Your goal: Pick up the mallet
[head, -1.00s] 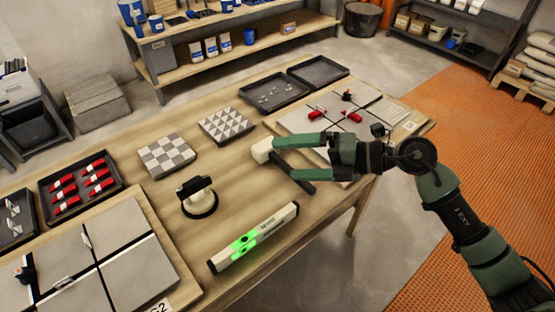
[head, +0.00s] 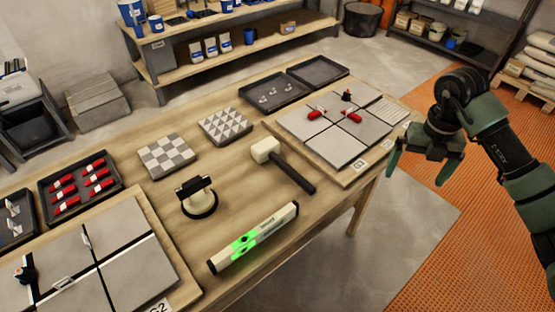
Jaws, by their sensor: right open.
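The mallet (head: 289,170) lies on the wooden table, with its pale head at the upper left and its dark handle pointing to the lower right. Nothing covers it. My right gripper (head: 418,172) is open and empty, fingers pointing down, to the right of the table's edge and well apart from the mallet. My left gripper is not in view.
A green-lit spirit level (head: 254,238) and a black suction lifter (head: 198,198) lie near the mallet. Right of it is a tile board (head: 340,165) with red wedges. Sample tiles (head: 166,157) and trays (head: 318,71) stand behind. Bare wood surrounds the mallet.

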